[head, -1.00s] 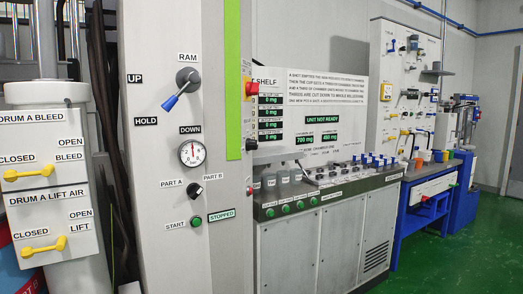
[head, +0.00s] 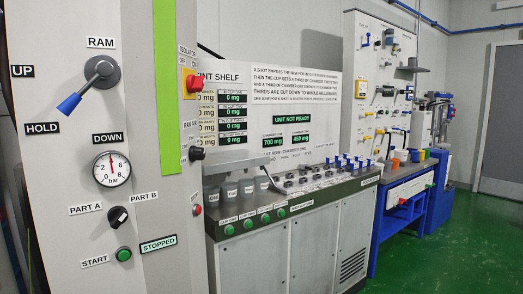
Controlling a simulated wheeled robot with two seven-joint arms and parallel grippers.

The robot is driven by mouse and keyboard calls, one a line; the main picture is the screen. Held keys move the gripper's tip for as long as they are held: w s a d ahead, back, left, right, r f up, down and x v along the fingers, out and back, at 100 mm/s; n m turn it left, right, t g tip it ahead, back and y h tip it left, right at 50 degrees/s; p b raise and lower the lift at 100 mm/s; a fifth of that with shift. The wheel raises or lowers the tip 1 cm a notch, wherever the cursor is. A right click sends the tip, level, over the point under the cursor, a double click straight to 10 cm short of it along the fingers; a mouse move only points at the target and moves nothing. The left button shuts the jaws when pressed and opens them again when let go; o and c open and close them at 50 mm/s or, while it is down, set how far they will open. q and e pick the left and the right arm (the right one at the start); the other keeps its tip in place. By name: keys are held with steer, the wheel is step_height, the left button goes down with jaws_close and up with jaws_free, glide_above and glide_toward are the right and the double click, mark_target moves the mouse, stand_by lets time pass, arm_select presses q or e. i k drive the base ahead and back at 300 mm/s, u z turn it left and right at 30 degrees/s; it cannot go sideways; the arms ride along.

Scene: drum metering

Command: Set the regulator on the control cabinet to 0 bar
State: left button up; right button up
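The control cabinet (head: 65,215) is the tall grey panel at the left of the head view. Its round white pressure gauge (head: 112,169), marked in bar, has a red needle pointing nearly straight up, away from the low end of the scale; the exact figure is too small to read. A black knob (head: 196,153) sticks out on the cabinet's right-hand side, beside a label that seems to read RAM AIR. It looks like the regulator. Neither of my grippers is in view.
The blue-handled RAM lever (head: 84,88) points down-left, between the UP and HOLD labels' side and DOWN. Below are the PART A/B selector (head: 118,217), green START button (head: 124,254) and STOPPED display (head: 158,244). A red isolator (head: 193,84) is above the knob. Green floor (head: 450,245) is clear at right.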

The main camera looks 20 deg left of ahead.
mark_target(195, 154)
steer(key=u, duration=0.45)
steer(key=i, duration=0.9)
steer(key=u, duration=0.95)
